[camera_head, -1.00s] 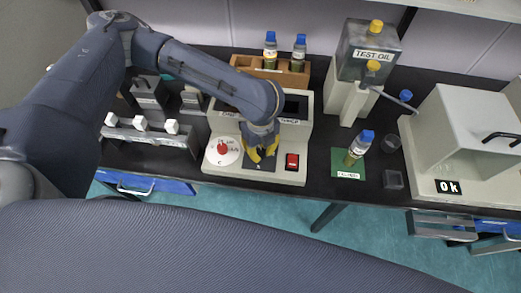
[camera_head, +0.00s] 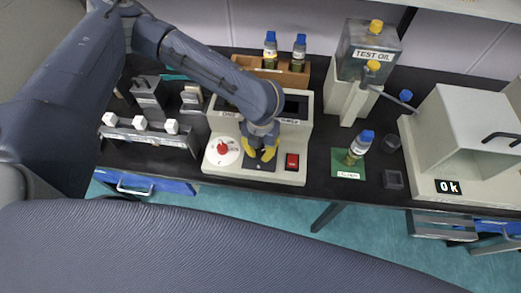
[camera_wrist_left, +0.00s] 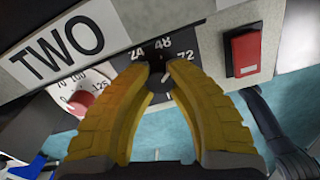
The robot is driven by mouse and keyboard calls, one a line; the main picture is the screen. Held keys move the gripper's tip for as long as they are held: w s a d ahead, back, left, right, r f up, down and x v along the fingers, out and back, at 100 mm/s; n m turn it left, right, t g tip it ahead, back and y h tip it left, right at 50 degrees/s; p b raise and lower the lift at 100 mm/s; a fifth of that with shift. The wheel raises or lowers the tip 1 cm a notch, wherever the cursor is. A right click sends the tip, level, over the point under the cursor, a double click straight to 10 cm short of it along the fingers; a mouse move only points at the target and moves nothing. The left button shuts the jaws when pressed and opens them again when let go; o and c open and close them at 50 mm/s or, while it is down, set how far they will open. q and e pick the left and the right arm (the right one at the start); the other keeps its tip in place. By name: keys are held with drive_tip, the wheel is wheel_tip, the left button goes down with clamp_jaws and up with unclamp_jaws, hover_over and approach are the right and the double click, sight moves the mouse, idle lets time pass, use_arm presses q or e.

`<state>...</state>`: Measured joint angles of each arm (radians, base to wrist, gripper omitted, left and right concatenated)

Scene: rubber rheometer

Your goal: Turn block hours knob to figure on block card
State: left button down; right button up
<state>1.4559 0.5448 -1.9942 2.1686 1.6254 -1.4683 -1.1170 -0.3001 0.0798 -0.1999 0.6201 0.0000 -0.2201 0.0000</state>
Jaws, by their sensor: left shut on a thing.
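The block hours knob (camera_wrist_left: 159,82) is a small dark knob with a pale pointer mark, set on a dark plate marked 24, 48 and 72. My left gripper (camera_head: 260,156) reaches down to it at the front of the cream machine (camera_head: 235,177). In the left wrist view its yellow fingers (camera_wrist_left: 158,74) stand on both sides of the knob, shut on it. The pointer mark sits below the 48; its exact setting is hard to tell. The fingers hide part of the plate. I cannot make out a block card. My right gripper is not in view.
A white dial with a red knob (camera_head: 223,149) is just left of the gripper; a red switch (camera_head: 292,161) is to its right. A blue-capped bottle (camera_head: 359,147) stands on a green mat. White-topped pieces (camera_head: 140,123) stand at left.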

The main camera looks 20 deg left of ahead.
sight(261, 151)
use_arm(q)
drive_tip(key=shift+m, duration=2.2)
drive_tip(key=c, duration=1.1)
unclamp_jaws()
drive_tip(key=shift+r, duration=0.1)
wheel_tip(261, 151, up, 12)
drive_tip(key=shift+f, duration=0.1)
